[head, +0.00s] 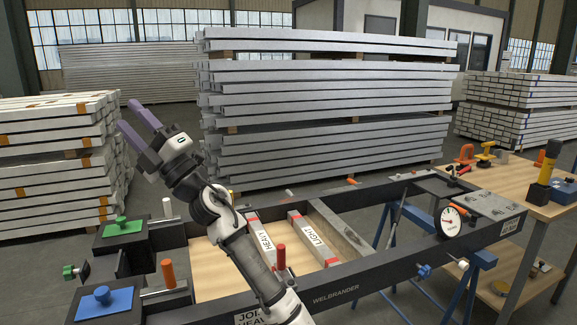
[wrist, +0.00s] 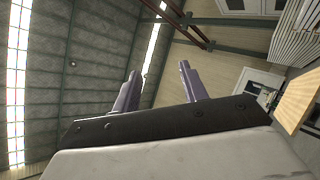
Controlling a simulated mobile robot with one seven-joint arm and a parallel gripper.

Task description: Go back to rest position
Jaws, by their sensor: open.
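My gripper (head: 139,128) is raised at the left of the head view, well above the black frame (head: 345,292). Its two purple fingers point up and to the left, apart from each other, with nothing between them. In the wrist view my gripper (wrist: 157,88) also shows open and empty, against the hall's roof and wall. My arm rises from the bottom of the head view and hides part of the frame. Inside the frame lie a bar marked HEAVY (head: 264,240) and a bar marked LIGHT (head: 313,236).
A green pad (head: 123,228) and a blue pad (head: 103,302) sit at the frame's left end. A dial gauge (head: 450,222) is on its right. A wooden workbench (head: 520,195) with tools stands at right. Stacked grey beams (head: 325,100) fill the back. Space around my gripper is clear.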

